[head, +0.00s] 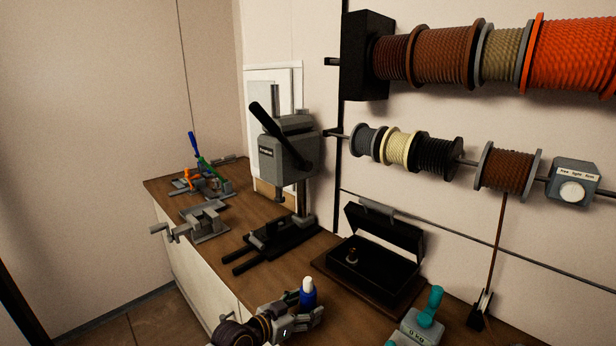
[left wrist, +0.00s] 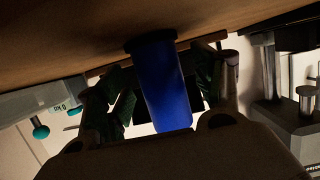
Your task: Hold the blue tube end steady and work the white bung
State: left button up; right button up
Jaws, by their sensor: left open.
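The blue tube end (head: 308,297) stands upright near the front of the bench, with the white bung (head: 308,283) in its top. My left gripper (head: 303,315) is open, low around the tube. In the left wrist view the blue tube (left wrist: 165,90) lies between the two dark fingers of the left gripper (left wrist: 163,88), and a dark collar (left wrist: 150,40) shows where it meets the bench. The bung is hidden in that view. I cannot tell whether either finger touches the tube. My right gripper is not in view.
The wooden bench (head: 240,262) carries an open black case (head: 372,250) behind the tube, a grey press (head: 285,150) further left, and a grey vise (head: 205,220). A teal-handled device (head: 420,325) stands to the right. Rope spools (head: 445,52) hang on the wall.

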pick_arm(q)
jog(key=shift+s+a, duration=0.1)
jog(key=v, duration=1.1)
jog(key=shift+s+a, duration=0.3)
dwell(0.3)
jog(key=shift+r, duration=0.1)
